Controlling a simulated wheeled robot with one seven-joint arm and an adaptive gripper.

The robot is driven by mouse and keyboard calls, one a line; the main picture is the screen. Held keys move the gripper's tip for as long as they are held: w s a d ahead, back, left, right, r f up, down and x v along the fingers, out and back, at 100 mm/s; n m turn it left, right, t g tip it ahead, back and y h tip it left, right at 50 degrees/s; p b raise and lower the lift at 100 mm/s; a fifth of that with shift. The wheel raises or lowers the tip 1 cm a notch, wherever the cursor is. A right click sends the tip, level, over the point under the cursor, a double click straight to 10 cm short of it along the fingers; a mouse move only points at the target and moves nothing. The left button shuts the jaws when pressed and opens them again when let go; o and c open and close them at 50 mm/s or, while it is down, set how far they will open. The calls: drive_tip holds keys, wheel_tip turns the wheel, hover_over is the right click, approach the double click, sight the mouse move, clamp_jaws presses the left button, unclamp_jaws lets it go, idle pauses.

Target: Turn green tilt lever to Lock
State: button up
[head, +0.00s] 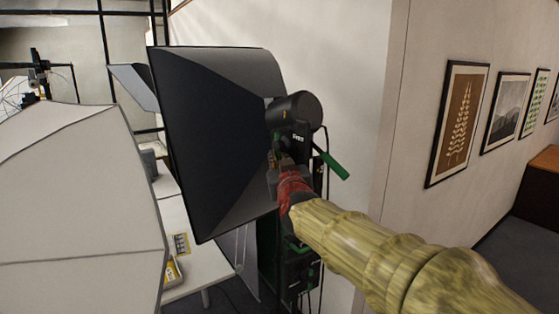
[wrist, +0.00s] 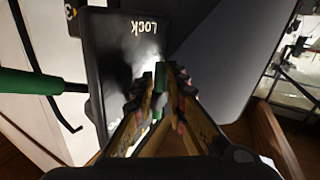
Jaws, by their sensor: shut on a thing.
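The green tilt lever (head: 331,164) sticks out to the right of the black lamp bracket (head: 300,142) in the head view, sloping down to the right. In the wrist view a green handle (wrist: 30,82) on a short black stem enters from the left. The black plate (wrist: 120,50) behind it carries the word LOCK, upside down. What that part belongs to is hidden.
A large black softbox (head: 210,130) stands just left of my gripper, with the round lamp head (head: 295,109) above it. A white wall (head: 350,60) is close behind; black cables hang nearby.

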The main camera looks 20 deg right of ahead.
drive_tip(key=shift+d+r, duration=0.1)
clamp_jaws()
drive_tip(key=b, duration=0.3)
drive_tip(key=shift+w+f, duration=0.1)
drive_tip(key=shift+f, duration=0.2)
drive_tip(key=t+b, duration=0.1)
drive_tip(key=b, duration=0.2)
drive_tip(key=shift+m+h, duration=0.3)
drive_tip(key=shift+m, duration=0.1)
drive_tip(key=m+t+b, duration=0.1)
drive_tip(key=b, duration=0.4)
drive_tip(key=shift+w, duration=0.15)
drive_tip(key=shift+r+b, duration=0.15)
drive_tip(key=shift+b, duration=0.3)
drive_tip(key=shift+o, duration=1.1)
unclamp_jaws()
drive_tip(key=shift+w, duration=0.1)
drive_tip(key=shift+o, duration=0.7)
drive_tip(key=shift+w, duration=0.15)
drive_tip(key=shift+s, duration=0.2)
